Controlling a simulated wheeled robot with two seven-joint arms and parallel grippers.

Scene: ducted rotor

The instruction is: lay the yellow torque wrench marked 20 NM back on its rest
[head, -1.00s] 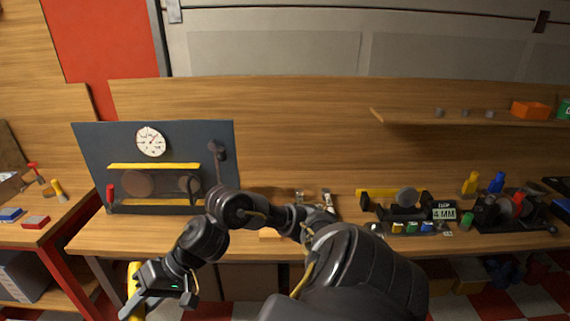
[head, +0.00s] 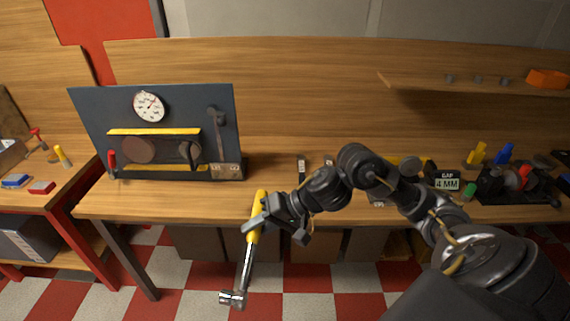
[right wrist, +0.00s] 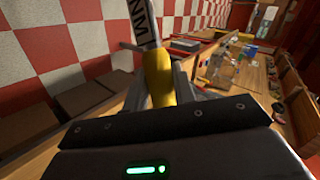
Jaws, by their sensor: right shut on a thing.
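The yellow torque wrench (head: 247,262) hangs in front of the bench's front edge, its yellow handle up and its silver shaft and head pointing down, slightly tilted. My right gripper (head: 256,225) is shut on the yellow handle. In the right wrist view the yellow handle (right wrist: 160,78) sits between the fingers, and "NM" shows on the shaft; the number is not readable. Small dark pieces with pale labels (head: 302,168) stand on the bench behind the gripper, partly hidden by my arm; I cannot tell whether they are the wrench rest. My left gripper is not in view.
A dark panel (head: 85,125) with a dial gauge (head: 149,107) and yellow bars stands at the bench's left. A black fixture with a "GAP 4 MM" sign (head: 447,180) and coloured pieces are on the right. The wooden bench top (head: 215,197) is bare near its left front.

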